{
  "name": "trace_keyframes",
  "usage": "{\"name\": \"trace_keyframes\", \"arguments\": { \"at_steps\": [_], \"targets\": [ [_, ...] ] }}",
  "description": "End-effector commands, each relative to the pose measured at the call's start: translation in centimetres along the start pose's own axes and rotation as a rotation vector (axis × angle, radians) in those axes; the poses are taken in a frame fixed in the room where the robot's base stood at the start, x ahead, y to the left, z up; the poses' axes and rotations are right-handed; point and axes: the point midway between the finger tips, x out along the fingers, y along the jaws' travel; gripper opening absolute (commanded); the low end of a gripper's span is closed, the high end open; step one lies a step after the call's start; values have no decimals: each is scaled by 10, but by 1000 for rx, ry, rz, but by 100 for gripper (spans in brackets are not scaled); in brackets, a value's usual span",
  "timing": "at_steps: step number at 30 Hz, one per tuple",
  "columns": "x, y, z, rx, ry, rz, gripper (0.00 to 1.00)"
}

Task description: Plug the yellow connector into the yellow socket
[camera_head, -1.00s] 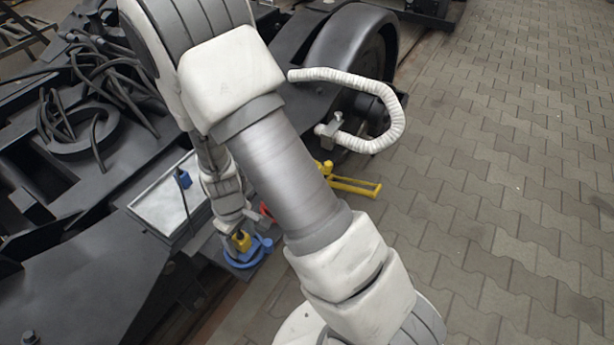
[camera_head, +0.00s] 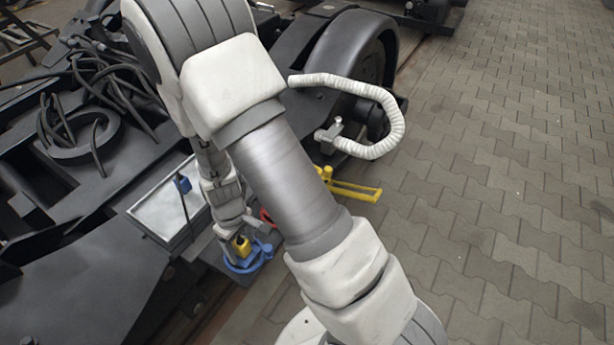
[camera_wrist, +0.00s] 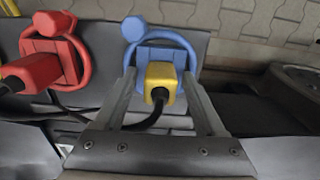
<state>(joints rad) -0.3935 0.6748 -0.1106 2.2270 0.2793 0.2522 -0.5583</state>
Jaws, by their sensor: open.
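The yellow connector (camera_wrist: 162,80) with a black cable sits between the fingers of my gripper (camera_wrist: 160,92) in the wrist view. It stands at a blue ring-shaped holder (camera_wrist: 184,40). In the head view the yellow connector (camera_head: 241,246) shows above the blue holder (camera_head: 248,262). The fingers are open on both sides of the connector; whether they touch it I cannot tell.
A red connector (camera_wrist: 40,68) in a red ring stands left of the blue holder in the wrist view. A grey box (camera_head: 166,208) with a blue connector (camera_head: 182,184) on it lies on the dark bogie.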

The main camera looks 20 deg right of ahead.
Motion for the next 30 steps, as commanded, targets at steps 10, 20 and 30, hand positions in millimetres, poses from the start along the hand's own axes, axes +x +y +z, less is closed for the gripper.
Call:
{"name": "trace_keyframes", "arguments": {
  "at_steps": [10,20,30],
  "targets": [
    [0,0,0,0,0,0,51],
    [0,0,0,0,0,0,0],
    [-1,0,0,0,0,0,0]
  ]
}}
